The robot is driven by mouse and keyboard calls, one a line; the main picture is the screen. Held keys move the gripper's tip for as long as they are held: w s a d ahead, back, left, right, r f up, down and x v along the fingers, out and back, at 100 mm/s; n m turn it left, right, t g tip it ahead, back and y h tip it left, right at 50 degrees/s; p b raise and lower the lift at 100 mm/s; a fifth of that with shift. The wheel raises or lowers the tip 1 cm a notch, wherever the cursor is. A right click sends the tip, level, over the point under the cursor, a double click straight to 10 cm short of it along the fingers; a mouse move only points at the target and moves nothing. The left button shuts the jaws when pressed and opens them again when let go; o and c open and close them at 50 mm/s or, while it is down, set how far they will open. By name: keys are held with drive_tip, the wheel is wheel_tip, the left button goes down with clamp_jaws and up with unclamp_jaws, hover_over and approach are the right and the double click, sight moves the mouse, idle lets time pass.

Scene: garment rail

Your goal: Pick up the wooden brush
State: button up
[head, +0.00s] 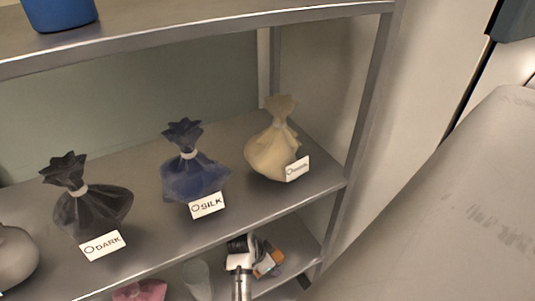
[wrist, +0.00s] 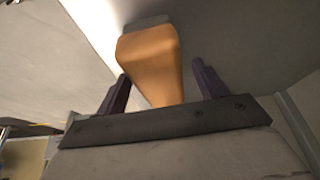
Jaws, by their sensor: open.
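The wooden brush (wrist: 150,55) is an orange-brown block in the wrist view, with a grey part at its far end. My gripper (wrist: 161,75) is open, with its two dark purple fingers on either side of the brush's near part. I cannot tell whether either finger touches it. In the head view, the brush (head: 270,263) shows as a small orange piece on the lower shelf, just right of my arm's end, which partly hides it.
The metal shelf above (head: 320,185) holds tied cloth bags: a black one (head: 92,212) labelled DARK, a blue one (head: 195,178) labelled SILK and a cream one (head: 272,150). On the lower shelf are a pink item (head: 140,291) and a grey cup-like item (head: 197,279). A shelf post (head: 368,90) stands right.

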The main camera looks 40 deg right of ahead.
drive_tip(key=c, duration=1.1)
drive_tip(key=shift+r, duration=0.1)
